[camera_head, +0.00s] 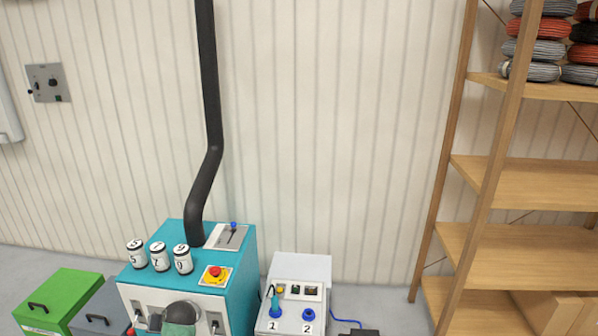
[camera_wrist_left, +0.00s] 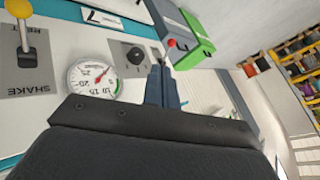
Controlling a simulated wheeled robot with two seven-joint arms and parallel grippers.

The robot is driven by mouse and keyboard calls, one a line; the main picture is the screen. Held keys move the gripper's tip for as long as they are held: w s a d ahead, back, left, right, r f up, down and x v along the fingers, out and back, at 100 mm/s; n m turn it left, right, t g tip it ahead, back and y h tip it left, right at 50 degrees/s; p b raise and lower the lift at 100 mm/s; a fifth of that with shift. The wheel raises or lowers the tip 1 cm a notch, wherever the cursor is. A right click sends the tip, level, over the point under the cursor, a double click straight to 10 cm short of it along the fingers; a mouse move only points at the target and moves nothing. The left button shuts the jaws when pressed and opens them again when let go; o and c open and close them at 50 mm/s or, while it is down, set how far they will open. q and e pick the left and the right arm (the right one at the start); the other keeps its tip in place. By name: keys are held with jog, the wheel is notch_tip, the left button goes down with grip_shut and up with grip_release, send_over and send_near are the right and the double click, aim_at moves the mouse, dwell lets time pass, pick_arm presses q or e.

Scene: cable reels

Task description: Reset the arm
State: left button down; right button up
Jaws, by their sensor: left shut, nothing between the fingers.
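My left gripper (camera_wrist_left: 160,70) shows in the left wrist view with its two dark fingers together and nothing between them. It is close to a white panel that carries a round dial gauge (camera_wrist_left: 94,78), a black knob (camera_wrist_left: 135,56) and a yellow-tipped lever (camera_wrist_left: 20,12) on a plate marked SHAKE. I cannot tell whether the fingers touch anything. I cannot make out my left gripper in the head view. My right gripper is in neither view.
In the head view a teal machine (camera_head: 243,290) with a black pipe (camera_head: 208,110) stands left of a white control box (camera_head: 310,268). A green bin (camera_head: 68,292) and a grey bin (camera_head: 103,308) stand at lower left. A wooden shelf (camera_head: 530,170) with cable coils (camera_head: 540,50) stands at right.

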pick_arm(q)
jog(key=d+r+t+h, duration=0.1)
jog(key=d+r+h, duration=0.1)
jog(key=d+r, duration=0.3)
jog(key=s+d+r+m+t+h+p, duration=0.1)
jog(key=s+d+r+m+h, duration=0.3)
jog(key=s+d, duration=1.15)
jog(key=s+d+f+g+h+p, duration=0.1)
jog(key=s+d, duration=0.3)
jog(key=s, duration=0.8)
jog(key=s+d+f+m+g+h, duration=0.1)
jog(key=s+d+f, duration=0.3)
jog(key=s, duration=0.9)
jog(key=shift+s+d+f+g+h+p, duration=0.15)
jog(key=shift+d+f+g+h+p, duration=0.15)
jog(key=shift+d+g+h, duration=0.45)
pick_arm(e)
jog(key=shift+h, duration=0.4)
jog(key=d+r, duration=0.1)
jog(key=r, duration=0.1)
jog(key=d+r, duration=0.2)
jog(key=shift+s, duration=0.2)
